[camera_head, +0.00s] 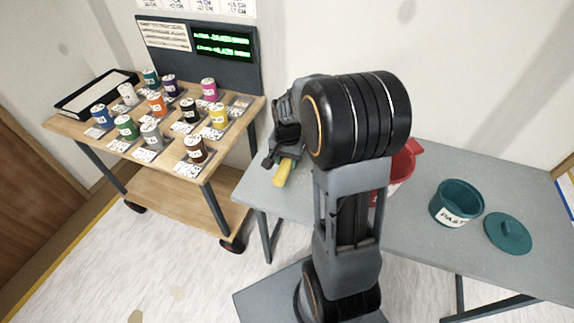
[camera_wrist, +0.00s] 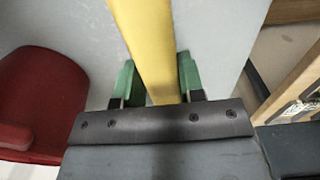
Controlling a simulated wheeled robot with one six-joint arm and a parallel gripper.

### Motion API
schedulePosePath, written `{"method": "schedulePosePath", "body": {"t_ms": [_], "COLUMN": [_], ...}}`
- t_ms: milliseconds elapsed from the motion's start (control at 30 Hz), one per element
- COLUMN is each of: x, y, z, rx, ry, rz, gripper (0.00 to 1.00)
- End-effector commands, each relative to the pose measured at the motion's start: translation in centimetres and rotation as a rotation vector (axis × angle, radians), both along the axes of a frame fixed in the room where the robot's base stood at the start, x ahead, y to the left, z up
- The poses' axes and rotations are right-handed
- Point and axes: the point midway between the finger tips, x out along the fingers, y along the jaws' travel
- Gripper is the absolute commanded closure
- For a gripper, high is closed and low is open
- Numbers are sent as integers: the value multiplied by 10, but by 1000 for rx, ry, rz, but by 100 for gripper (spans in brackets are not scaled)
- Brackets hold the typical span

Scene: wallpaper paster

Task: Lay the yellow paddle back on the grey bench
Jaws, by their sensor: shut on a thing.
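The yellow paddle (camera_wrist: 148,40) is between the green fingers of my gripper (camera_wrist: 155,85) in the wrist view, and the fingers are shut on it. In the head view part of the paddle (camera_head: 283,172) sticks out below my gripper (camera_head: 283,155), over the left end of the grey bench (camera_head: 415,240). My arm hides the rest of the paddle in the head view. I cannot tell whether the paddle touches the bench top.
A red container (camera_head: 402,165) is partly hidden behind my arm; it also shows at left in the wrist view (camera_wrist: 40,95). A teal paste pot (camera_head: 457,203) and its teal lid (camera_head: 508,233) are on the bench's right. A wooden cart (camera_head: 185,185) with several colored cans stands left.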

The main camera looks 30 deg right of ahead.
Motion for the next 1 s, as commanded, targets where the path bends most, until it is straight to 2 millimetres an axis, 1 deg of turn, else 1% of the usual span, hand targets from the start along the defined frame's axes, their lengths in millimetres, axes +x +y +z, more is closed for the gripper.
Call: {"method": "schedulePosePath", "body": {"t_ms": [33, 100, 200, 300, 467, 600, 700, 800, 1000], "x": [6, 14, 24, 30, 34, 44, 43, 43, 42], "y": [-3, -6, -9, -12, -14, -18, -17, -17, -17], "z": [-12, -23, -33, -40, -46, -61, -74, -81, -84], "rx": [2, 1, 1, 0, 0, 1, 1, 1, 1], "ry": [4, 5, 2, 0, 0, 4, 4, 2, 2], "rz": [0, 0, 0, 0, 0, 0, 0, 0, 0], "gripper": [99, 99, 99, 99, 99, 99, 99, 99, 99]}}
